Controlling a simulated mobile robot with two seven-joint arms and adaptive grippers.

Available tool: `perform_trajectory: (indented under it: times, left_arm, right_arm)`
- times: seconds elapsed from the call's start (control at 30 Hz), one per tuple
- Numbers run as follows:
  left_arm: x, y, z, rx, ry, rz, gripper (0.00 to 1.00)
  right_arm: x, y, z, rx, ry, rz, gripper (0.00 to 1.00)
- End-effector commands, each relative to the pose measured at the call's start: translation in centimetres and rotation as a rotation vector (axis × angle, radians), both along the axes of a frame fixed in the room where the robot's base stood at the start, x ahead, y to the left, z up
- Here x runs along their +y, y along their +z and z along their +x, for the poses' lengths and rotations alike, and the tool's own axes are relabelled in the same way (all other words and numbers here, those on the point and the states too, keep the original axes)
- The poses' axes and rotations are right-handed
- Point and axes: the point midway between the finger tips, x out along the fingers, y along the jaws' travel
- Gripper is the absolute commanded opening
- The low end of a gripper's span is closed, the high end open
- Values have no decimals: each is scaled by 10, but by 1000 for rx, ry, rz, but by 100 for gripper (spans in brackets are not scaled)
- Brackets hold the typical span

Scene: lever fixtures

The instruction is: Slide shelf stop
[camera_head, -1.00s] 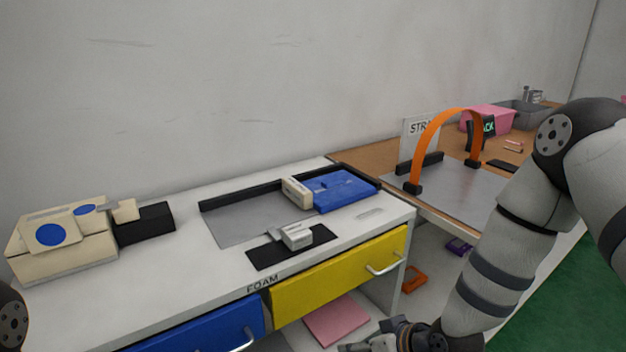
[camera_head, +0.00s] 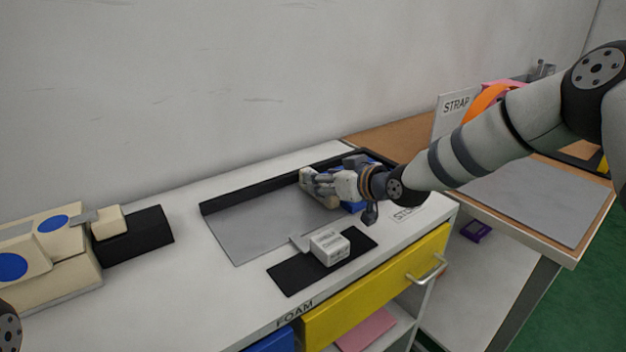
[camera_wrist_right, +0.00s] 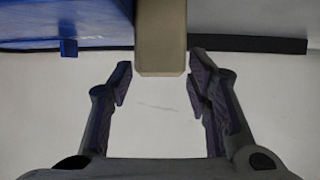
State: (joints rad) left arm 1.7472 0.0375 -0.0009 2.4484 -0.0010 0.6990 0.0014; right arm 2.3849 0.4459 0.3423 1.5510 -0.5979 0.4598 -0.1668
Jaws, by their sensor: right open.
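A cream block (camera_wrist_right: 161,38) fills the upper middle of the wrist view, beside a blue box (camera_wrist_right: 65,22). In the head view the cream block (camera_head: 304,178) is largely hidden by my right gripper, and the blue box (camera_head: 354,208) shows only in part. My right gripper (camera_head: 318,187) is over the grey plate; in the wrist view its fingers (camera_wrist_right: 161,75) are apart, one on each side of the block's near end, with gaps visible. A white block (camera_head: 329,246) with small print sits on a black mat (camera_head: 290,277). I cannot tell which block is the shelf stop. My left gripper is out of view.
A black rail (camera_head: 250,192) edges the grey plate (camera_head: 250,228). A yellow drawer (camera_head: 380,285) is below. A STRAP sign (camera_head: 455,108) and orange strap (camera_head: 482,100) stand at right.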

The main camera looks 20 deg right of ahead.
Motion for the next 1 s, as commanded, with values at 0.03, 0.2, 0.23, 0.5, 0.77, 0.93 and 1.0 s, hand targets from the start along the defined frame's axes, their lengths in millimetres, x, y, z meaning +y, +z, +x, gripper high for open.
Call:
perform_trajectory:
  times: [0.03, 0.2, 0.23, 0.5, 0.77, 0.93, 1.0]
  left_arm:
    - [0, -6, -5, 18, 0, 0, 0]
    - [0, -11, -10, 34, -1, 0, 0]
    - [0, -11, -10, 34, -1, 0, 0]
    - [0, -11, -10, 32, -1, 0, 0]
    - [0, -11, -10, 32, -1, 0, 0]
    - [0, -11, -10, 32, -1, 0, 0]
    - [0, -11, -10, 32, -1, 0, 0]
  right_arm:
    - [3, -12, 8, 6, -1, 0, 45]
    - [10, -15, 27, 3, -1, 1, 45]
    - [10, -15, 29, 1, -2, 1, 45]
    - [11, -12, 31, -2, -1, 1, 45]
    - [11, -12, 31, -2, -1, 1, 0]
    - [11, -12, 31, -2, 0, 2, 0]
    - [11, -12, 31, -2, 0, 2, 0]
